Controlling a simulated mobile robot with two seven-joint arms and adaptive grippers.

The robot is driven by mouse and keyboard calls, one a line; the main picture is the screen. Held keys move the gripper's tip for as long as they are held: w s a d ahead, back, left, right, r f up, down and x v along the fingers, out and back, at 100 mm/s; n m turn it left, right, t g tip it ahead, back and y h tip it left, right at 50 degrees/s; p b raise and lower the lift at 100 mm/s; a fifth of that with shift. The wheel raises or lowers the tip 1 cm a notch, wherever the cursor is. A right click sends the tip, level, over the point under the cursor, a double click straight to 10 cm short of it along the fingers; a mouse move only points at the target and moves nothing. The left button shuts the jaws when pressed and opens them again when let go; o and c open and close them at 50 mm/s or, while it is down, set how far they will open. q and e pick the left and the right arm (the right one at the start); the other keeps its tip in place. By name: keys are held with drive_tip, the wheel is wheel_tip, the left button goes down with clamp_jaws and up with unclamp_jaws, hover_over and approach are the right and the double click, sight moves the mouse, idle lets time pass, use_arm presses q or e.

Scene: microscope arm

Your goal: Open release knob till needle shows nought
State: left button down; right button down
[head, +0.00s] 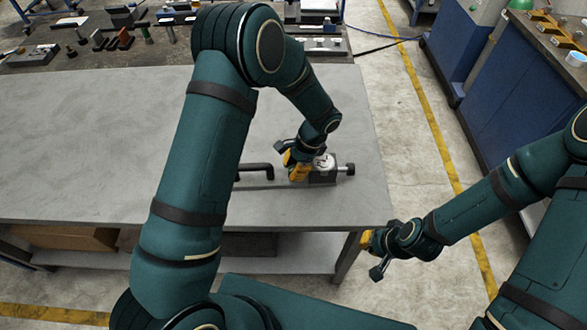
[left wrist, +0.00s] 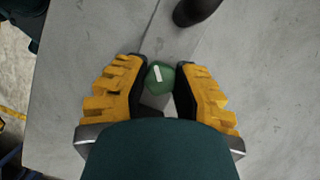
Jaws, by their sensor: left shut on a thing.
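A small dark grey device (head: 322,177) sits on the grey table near its right end, with a pale round dial (head: 325,160) on top. The dial is too small here to read its needle. My left gripper (head: 299,170) is down at the device's left part. In the left wrist view its yellow fingers (left wrist: 160,85) are shut on a green knob (left wrist: 160,74) with a white mark on top. The head view hides this knob behind the gripper. My right gripper (head: 372,256) hangs in the air off the table's front right corner; its opening cannot be told.
A black handle (head: 256,168) extends left of the device; a black rounded end (left wrist: 194,11) shows in the left wrist view. A stub with a dark end (head: 349,169) sticks out right. The table (head: 90,140) is bare to the left; tools lie on a bench behind.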

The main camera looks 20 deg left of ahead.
use_arm(q)
drive_tip(key=shift+a+f+n, duration=0.1)
drive_tip(key=shift+n, duration=0.5)
drive_tip(key=shift+s+g, duration=0.1)
drive_tip(key=shift+g, duration=0.2)
drive_tip(key=c, duration=0.7)
unclamp_jaws()
drive_tip(key=shift+o, duration=0.2)
drive_tip(key=v, duration=1.2)
drive_tip(key=shift+o, duration=0.2)
drive_tip(key=shift+a, duration=0.15)
